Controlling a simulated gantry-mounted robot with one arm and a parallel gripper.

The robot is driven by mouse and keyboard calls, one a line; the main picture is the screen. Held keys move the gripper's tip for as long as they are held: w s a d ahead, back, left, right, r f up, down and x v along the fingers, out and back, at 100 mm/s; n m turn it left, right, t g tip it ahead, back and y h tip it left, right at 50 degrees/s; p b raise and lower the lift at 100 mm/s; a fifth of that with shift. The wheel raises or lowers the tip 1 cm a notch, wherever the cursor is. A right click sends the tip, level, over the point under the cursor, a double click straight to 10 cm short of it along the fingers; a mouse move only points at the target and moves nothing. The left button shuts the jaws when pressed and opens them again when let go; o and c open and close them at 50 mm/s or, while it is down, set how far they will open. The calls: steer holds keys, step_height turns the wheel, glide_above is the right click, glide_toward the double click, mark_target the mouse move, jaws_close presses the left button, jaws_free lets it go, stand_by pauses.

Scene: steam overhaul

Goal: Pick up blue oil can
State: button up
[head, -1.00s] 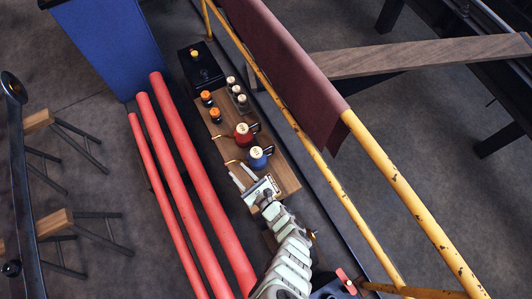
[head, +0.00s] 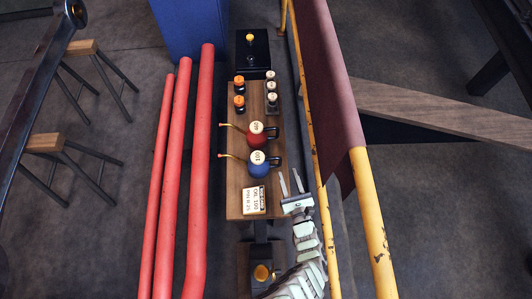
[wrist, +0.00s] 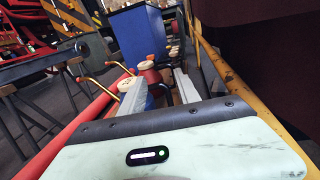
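The blue oil can (head: 259,169) stands upright on a wooden board, with a cream lid, a thin spout to the left and a dark handle to the right. My gripper (head: 291,183) is just to the right of and nearer than the can, apart from its handle, with its fingers parted and empty. In the wrist view the blue can's cream lid (wrist: 130,84) shows by the left finger, which hides much of its body. The open gripper (wrist: 158,88) frames the view ahead. A red oil can (head: 256,137) stands just beyond the blue one.
A label card (head: 254,200) lies on the wooden board (head: 236,185) in front of the blue can. Small orange-topped (head: 239,103) and cream-topped bottles (head: 271,97) stand farther back. Red pipes (head: 198,170) run along the left. A yellow rail (head: 373,220) runs close along the right.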

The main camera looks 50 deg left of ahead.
steer(key=b, duration=0.5)
glide_toward(281, 162)
steer(key=shift+a+f, duration=0.1)
steer(key=shift+f, duration=0.1)
steer(key=b+x, duration=0.4)
steer(key=x, duration=0.7)
steer(key=shift+d, duration=0.2)
steer(key=shift+c, duration=0.3)
jaws_close()
steer(key=shift+r, duration=0.1)
